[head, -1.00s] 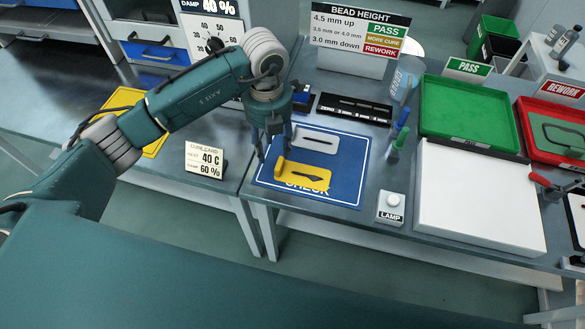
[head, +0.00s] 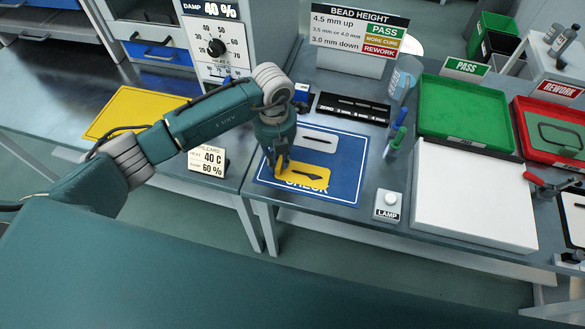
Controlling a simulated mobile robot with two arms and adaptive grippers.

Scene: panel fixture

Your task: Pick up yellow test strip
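The yellow test strip (head: 312,172) lies flat on the blue CHECK mat (head: 345,188), with a dark pointed mark on its face. A pale grey strip (head: 318,139) with a similar mark lies behind it on the same mat. My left gripper (head: 277,168) points down at the left end of the yellow strip. Its fingertips overlap that end and hide the strip's raised tab. I cannot tell whether the fingers are shut on it. My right gripper is not in view.
A lamp button (head: 389,206), upright markers (head: 397,138) and a black holder (head: 353,109) stand around the mat. A white board (head: 475,195), green tray (head: 465,113) and red tray (head: 530,145) are at right. A CURECARD sign (head: 208,160) stands left.

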